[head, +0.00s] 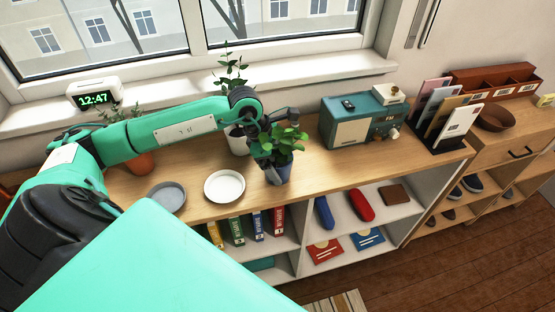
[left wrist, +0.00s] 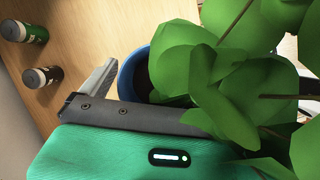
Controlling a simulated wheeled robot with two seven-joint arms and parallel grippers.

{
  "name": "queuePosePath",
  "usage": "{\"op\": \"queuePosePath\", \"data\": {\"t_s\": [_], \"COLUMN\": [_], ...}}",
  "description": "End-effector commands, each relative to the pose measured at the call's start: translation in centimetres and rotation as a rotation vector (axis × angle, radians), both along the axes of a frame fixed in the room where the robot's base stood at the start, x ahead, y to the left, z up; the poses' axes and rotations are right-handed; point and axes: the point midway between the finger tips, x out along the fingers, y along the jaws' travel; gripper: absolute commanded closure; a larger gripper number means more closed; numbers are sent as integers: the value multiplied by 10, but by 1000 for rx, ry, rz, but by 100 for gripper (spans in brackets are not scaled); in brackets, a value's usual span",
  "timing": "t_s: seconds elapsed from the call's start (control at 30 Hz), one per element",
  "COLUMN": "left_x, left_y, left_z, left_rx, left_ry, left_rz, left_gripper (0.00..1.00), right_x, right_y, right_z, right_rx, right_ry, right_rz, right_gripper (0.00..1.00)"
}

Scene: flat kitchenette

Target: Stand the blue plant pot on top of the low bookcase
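The blue plant pot (head: 281,174) with a leafy green plant is at the front edge of the low bookcase's wooden top (head: 330,168), in the middle of the head view. I cannot tell whether its base touches the top. My left gripper (head: 268,152) is at the pot's rim, partly behind the leaves. In the left wrist view one finger lies right beside the blue pot's rim (left wrist: 128,78). Leaves hide the other finger, so I cannot tell whether the gripper grips the pot. My right gripper is not in view.
A white plate (head: 224,187) and a grey dish (head: 167,197) lie left of the pot. A white pot (head: 237,141) with a plant stands behind. A teal radio (head: 360,120) stands right. Two small jars (left wrist: 40,77) show in the wrist view. The top between pot and radio is clear.

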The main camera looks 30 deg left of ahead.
Motion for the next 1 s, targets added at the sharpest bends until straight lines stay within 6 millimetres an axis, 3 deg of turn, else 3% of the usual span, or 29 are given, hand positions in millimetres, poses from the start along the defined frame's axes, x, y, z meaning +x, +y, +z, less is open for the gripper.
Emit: {"op": "queuePosePath", "data": {"t_s": [0.3,0.47,0.7,1.0], "left_x": [0,-6,-15,-21], "left_y": [3,14,32,41], "left_z": [8,36,84,112], "left_rx": [2,3,3,0], "left_ry": [-2,-4,-4,0], "left_rz": [1,1,1,0], "left_gripper": [7,7,7,7], "right_x": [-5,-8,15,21], "right_y": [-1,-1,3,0], "right_z": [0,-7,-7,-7], "right_rx": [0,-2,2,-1], "right_ry": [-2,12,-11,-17], "right_rz": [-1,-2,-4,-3], "right_gripper": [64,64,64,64]}}
